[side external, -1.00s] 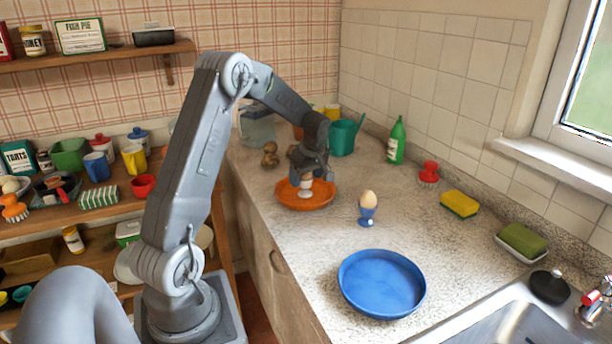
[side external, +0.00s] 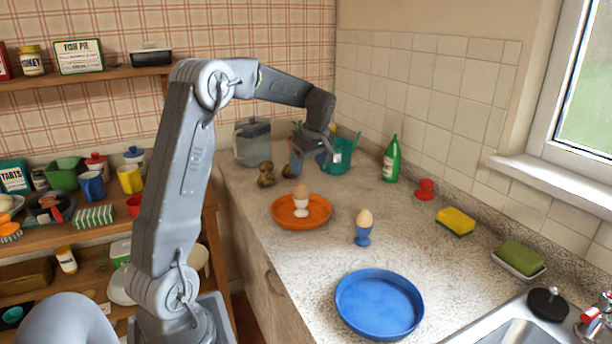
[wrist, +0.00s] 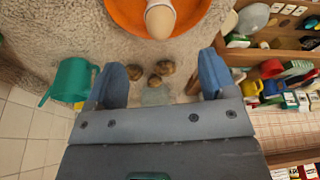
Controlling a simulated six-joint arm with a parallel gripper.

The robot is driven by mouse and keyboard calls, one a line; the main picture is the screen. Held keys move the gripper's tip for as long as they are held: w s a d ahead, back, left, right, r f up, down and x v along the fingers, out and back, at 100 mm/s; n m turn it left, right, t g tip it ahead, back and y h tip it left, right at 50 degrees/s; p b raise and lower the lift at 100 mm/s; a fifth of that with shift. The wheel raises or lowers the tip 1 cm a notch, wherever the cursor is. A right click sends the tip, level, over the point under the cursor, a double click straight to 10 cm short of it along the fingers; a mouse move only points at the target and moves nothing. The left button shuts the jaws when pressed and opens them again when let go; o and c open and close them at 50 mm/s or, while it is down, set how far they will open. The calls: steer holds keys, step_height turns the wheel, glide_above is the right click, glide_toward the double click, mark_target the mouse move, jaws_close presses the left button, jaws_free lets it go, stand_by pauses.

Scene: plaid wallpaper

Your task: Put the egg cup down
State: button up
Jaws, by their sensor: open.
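A white egg cup (side external: 301,208) holding a brown egg (side external: 301,191) stands upright on the orange plate (side external: 283,220). In the wrist view the egg (wrist: 160,22) and the orange plate (wrist: 122,14) show at the top edge, beyond my fingertips. My gripper (side external: 314,164) is open and empty, above and behind the plate, clear of the egg cup. In the wrist view its two blue-grey fingers (wrist: 160,78) are spread wide with nothing between them touching. A blue egg cup (side external: 362,236) with an egg stands on the counter, right of the orange plate.
A blue plate (side external: 380,304) lies near the counter's front. Brown round objects (side external: 266,175), a teal watering can (side external: 342,155) and a green bottle (side external: 391,160) stand at the back. A red object, a yellow sponge (side external: 455,221) and a soap dish line the right wall.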

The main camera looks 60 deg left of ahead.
steer(key=s+d+r+m+t, duration=0.1)
steer(key=s+d+r+m, duration=0.15)
steer(key=d, duration=0.35)
steer(key=s+d+r+m+t, duration=0.1)
steer(key=d+r+m, duration=0.1)
steer(key=d+m, duration=0.35)
steer(key=s+d+r+m+t, duration=0.1)
steer(key=s+d+r+m, duration=0.1)
steer(key=d, duration=0.5)
steer(key=s+d+f+m+t+h, duration=0.2)
steer(key=s+d+m+t+h, duration=0.1)
steer(key=s+d+m, duration=0.7)
steer(key=s+d, duration=0.2)
steer(key=d, duration=0.1)
steer(key=shift+s+f+m, duration=0.35)
steer(key=shift+s+m, duration=0.05)
